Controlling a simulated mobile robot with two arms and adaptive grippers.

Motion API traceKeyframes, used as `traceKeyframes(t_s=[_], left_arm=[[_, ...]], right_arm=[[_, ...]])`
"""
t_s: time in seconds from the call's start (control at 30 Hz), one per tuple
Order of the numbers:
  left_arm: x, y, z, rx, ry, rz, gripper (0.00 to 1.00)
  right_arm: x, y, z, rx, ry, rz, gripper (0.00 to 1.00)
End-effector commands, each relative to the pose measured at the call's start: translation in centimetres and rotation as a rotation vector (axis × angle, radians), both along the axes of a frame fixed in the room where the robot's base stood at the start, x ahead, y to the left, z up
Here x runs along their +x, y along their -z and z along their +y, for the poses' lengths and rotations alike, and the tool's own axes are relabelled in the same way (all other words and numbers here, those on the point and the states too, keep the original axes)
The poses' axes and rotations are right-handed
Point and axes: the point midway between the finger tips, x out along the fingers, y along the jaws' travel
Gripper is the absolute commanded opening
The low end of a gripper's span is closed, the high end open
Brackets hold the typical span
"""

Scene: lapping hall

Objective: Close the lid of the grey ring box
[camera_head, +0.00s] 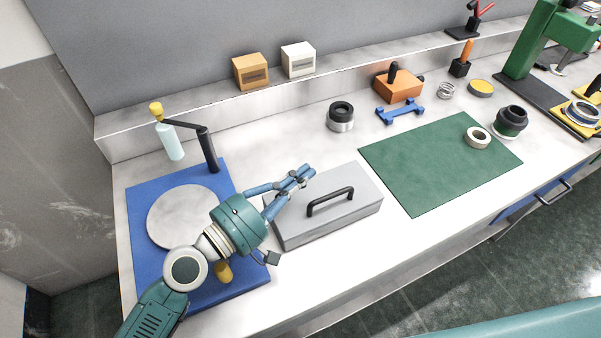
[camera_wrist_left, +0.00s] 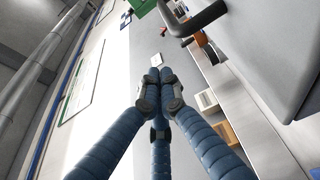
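The grey ring box (camera_head: 330,226) stands on the bench in the middle of the head view. Its lid (camera_head: 361,188) lies flat on top, and I see no open gap along the front. A black bar handle (camera_head: 330,201) stands on the lid. My left gripper (camera_head: 300,175) is at the box's back left, its blue fingers pointing away past the back edge. In the left wrist view the fingertips (camera_wrist_left: 157,78) meet with nothing between them. The box (camera_wrist_left: 265,45) and handle (camera_wrist_left: 196,20) show at the upper right there. I cannot tell whether a finger touches the box. My right gripper is out of view.
A blue mat with a round grey plate (camera_head: 178,215) lies left of the box, under my left arm. A green mat (camera_head: 425,170) with a pale ring lies to the right. A black-and-silver ring piece (camera_head: 341,118) stands behind. Bare bench lies between them.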

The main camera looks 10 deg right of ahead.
Motion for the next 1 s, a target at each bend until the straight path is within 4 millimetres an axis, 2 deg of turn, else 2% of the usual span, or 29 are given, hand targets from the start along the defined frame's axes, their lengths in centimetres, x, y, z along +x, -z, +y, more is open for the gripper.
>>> traceKeyframes(t_s=[0.3,0.43,0.57,0.8,1.0], left_arm=[[0.0,0.0,0.0,0.0,0.0,0.0,0.0],[0.0,-0.8,0.0,-0.001,0.002,-0.003,0.0],[0.0,-2.6,0.0,-0.003,0.0,-0.006,0.0],[0.0,-7.4,0.0,-0.003,-0.001,-0.006,0.0],[0.0,-9.6,0.0,-0.002,0.001,-0.003,0.0]], right_arm=[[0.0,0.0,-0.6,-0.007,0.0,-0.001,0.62],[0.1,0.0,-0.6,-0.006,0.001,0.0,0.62],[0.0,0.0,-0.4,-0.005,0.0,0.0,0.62],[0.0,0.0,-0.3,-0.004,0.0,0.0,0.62],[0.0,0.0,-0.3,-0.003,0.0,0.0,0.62]])
